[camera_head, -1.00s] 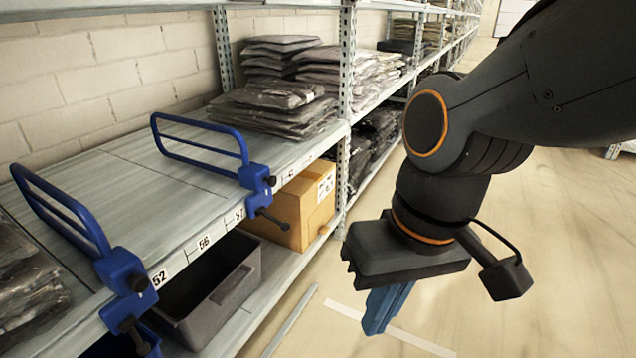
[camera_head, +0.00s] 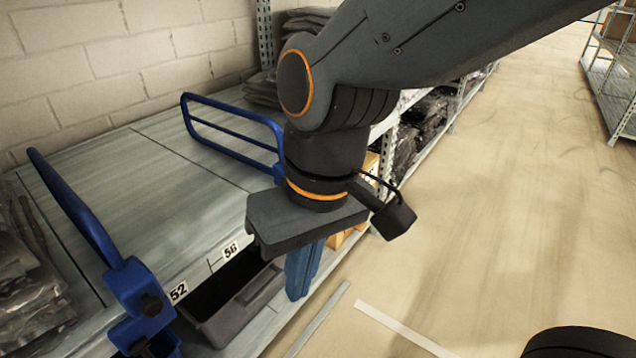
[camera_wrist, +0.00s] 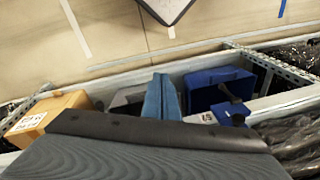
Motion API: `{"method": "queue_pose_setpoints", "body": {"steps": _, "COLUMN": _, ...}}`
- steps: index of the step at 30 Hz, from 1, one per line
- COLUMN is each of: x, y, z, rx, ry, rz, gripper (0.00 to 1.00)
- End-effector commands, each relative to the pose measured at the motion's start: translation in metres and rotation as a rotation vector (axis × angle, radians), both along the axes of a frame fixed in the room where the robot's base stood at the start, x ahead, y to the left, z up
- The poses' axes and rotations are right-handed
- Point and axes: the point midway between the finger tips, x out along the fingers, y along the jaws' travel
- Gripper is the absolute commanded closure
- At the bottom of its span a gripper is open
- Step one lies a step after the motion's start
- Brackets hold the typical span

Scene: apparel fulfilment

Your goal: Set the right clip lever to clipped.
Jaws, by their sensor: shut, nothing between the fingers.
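The right blue divider (camera_head: 232,156) stands on the grey shelf. Its wire frame shows, but its clamp and clip lever are hidden behind my wrist and gripper in the head view. My gripper (camera_head: 300,272) points down in front of the shelf edge, its blue fingers shut and empty. The fingers also show in the wrist view (camera_wrist: 162,97). The left blue divider (camera_head: 75,205) has its clamp (camera_head: 140,295) with a black knob at the shelf edge. A blue clamp with a black lever (camera_wrist: 233,108) shows right of the fingers in the wrist view. Contact with the right lever cannot be told.
A grey bin (camera_head: 245,300) sits on the lower shelf beneath labels 52 and 56. A cardboard box (camera_wrist: 45,115) and a blue bin (camera_wrist: 205,88) show in the wrist view. Bagged garments (camera_head: 30,270) lie at the left. The aisle floor (camera_head: 480,200) at right is clear.

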Motion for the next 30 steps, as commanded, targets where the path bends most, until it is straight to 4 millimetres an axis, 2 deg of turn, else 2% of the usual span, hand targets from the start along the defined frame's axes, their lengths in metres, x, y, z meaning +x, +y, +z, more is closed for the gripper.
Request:
{"method": "queue_pose_setpoints", "body": {"steps": 8, "x": 0.001, "y": 0.000, "z": 0.002, "rx": -0.001, "ry": 0.004, "rz": -0.006, "gripper": 1.00}}
{"method": "queue_pose_setpoints", "body": {"steps": 13, "x": 0.013, "y": 0.002, "z": 0.019, "rx": -0.003, "ry": 0.059, "rz": -0.070, "gripper": 1.00}}
{"method": "queue_pose_setpoints", "body": {"steps": 18, "x": 0.042, "y": -0.003, "z": 0.045, "rx": 0.008, "ry": 0.173, "rz": -0.210, "gripper": 1.00}}
{"method": "queue_pose_setpoints", "body": {"steps": 23, "x": 0.075, "y": -0.015, "z": 0.063, "rx": 0.042, "ry": 0.284, "rz": -0.353, "gripper": 1.00}}
{"method": "queue_pose_setpoints", "body": {"steps": 30, "x": 0.123, "y": -0.050, "z": 0.076, "rx": 0.128, "ry": 0.435, "rz": -0.570, "gripper": 1.00}}
